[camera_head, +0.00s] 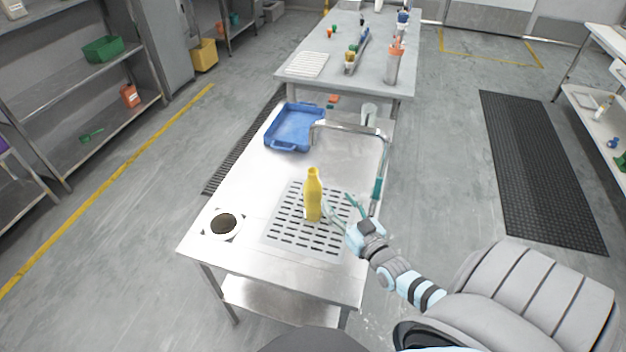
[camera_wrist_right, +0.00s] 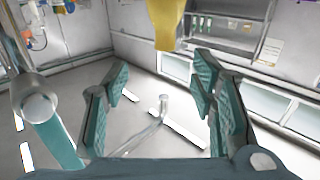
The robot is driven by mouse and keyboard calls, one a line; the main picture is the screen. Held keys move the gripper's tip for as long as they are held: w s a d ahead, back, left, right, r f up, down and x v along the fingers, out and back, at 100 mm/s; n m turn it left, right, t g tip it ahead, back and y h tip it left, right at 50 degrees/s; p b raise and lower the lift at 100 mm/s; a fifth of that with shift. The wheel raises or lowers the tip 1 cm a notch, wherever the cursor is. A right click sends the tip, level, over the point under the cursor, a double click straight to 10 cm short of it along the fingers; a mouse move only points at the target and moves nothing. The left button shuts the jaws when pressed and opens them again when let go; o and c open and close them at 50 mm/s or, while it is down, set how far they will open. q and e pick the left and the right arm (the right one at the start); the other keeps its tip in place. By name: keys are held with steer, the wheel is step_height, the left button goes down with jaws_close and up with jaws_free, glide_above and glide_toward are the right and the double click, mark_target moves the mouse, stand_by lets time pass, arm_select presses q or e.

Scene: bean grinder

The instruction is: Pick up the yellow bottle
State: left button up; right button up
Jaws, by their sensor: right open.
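The yellow bottle (camera_head: 313,196) stands upright on the slotted grate of the metal table in the head view. My right gripper (camera_head: 337,202) is just to the right of the bottle, its fingers open and pointing toward it. In the right wrist view the teal fingers (camera_wrist_right: 160,88) are spread wide with nothing between them. Part of the yellow bottle (camera_wrist_right: 166,22) shows at the top edge of that view, beyond the fingertips; the rest is cut off. My left gripper is not in view.
The slotted grate (camera_head: 277,236) lies in the tabletop. A white round container with dark contents (camera_head: 223,224) sits at the front left. A blue tray (camera_head: 294,127) lies at the back. A metal frame (camera_head: 350,131) rises behind the bottle and right of the tray.

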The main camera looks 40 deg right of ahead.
mark_target(316, 178)
steer(key=w+b, duration=0.2)
steer(key=w, duration=0.2)
steer(key=w+d+b, duration=0.1)
steer(key=w, duration=0.3)
steer(key=w+b, duration=0.2)
steer(key=w, duration=0.3)
steer(key=shift+w+d+f+b, duration=0.1)
steer(key=shift+d+f+b, duration=0.1)
steer(key=shift+b, duration=0.15)
steer(key=shift+w, duration=0.2)
steer(key=shift+r, duration=0.1)
steer(key=shift+c, duration=0.4)
steer(key=shift+s, duration=0.1)
jaws_close()
steer(key=shift+r, duration=0.1)
